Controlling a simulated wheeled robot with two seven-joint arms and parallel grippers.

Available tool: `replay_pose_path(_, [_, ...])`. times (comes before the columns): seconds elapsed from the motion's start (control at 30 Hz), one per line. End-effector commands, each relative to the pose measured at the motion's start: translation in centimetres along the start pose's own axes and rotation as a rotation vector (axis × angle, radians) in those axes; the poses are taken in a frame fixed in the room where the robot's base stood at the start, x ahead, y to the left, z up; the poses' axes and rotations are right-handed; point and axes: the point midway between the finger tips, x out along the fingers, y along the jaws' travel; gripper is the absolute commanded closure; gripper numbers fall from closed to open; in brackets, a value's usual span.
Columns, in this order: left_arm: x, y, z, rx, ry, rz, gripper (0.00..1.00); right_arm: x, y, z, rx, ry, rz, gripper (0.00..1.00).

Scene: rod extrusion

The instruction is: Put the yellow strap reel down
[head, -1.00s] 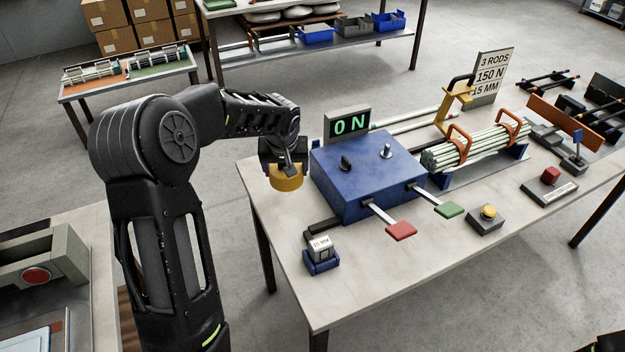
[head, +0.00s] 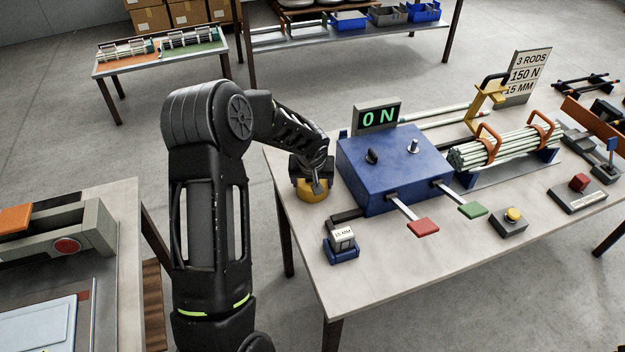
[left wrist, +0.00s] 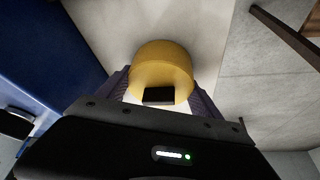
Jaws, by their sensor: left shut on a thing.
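The yellow strap reel (head: 312,191) is at the left end of the table, just left of the blue box. My left gripper (head: 311,181) is shut on it from above. In the left wrist view the reel (left wrist: 161,68) sits between the two fingers (left wrist: 160,88), with the pale table top beneath it. I cannot tell whether the reel touches the table. My right gripper is not in view.
The blue box (head: 385,165) with a "0 N" display (head: 378,117) stands close right of the reel. A bundle of rods (head: 505,145) lies further right.

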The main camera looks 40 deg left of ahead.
Motion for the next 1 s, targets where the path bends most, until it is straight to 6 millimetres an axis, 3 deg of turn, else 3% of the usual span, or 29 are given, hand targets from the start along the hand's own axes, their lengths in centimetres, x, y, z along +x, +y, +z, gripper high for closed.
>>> replay_pose_path(0.37, [0.39,0.04,0.07,0.000,0.003,0.001,0.78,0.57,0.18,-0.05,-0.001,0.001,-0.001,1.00])
replay_pose_path(0.4, [0.22,0.02,0.05,0.000,0.002,0.001,0.21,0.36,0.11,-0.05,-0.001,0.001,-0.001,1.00])
replay_pose_path(0.6, [0.20,0.02,0.05,0.000,0.001,0.000,0.05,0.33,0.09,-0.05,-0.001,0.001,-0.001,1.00])
replay_pose_path(1.0, [-0.24,0.01,-0.13,0.000,0.001,0.000,0.03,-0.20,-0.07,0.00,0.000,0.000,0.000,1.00])
